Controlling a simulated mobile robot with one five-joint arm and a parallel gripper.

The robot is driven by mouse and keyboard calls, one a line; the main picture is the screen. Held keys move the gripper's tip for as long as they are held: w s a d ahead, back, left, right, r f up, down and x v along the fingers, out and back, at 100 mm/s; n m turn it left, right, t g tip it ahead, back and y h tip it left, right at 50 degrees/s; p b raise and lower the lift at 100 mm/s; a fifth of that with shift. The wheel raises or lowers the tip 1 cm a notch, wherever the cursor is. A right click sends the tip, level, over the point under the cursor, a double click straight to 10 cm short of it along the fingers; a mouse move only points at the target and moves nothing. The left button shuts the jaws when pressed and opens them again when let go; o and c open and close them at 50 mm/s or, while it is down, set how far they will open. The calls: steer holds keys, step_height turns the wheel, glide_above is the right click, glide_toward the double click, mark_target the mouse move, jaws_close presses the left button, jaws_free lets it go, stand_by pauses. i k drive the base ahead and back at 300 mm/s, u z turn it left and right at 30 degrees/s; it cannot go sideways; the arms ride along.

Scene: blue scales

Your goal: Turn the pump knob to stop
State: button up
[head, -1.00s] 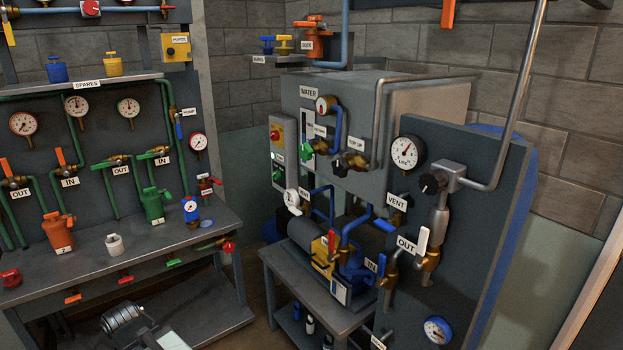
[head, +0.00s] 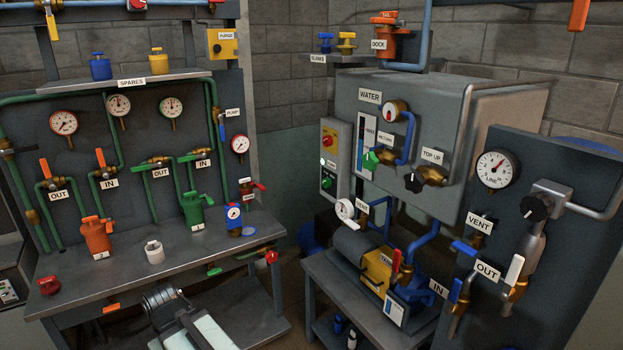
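A grey control box (head: 334,158) hangs left of the water tank. The blue and yellow pump (head: 392,275) sits on a low bench below. Part of my arm shows at the lower left, far from the box. My gripper's fingertips are not in view.
The water tank (head: 480,140) and a gauge panel (head: 478,210) stand to the right. A spares bench (head: 110,278) with several gauges, valves and canisters fills the left. A gap of floor lies between the two benches.

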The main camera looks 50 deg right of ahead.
mark_target(326, 182)
steer(key=i, duration=1.1)
steer(key=u, duration=0.1)
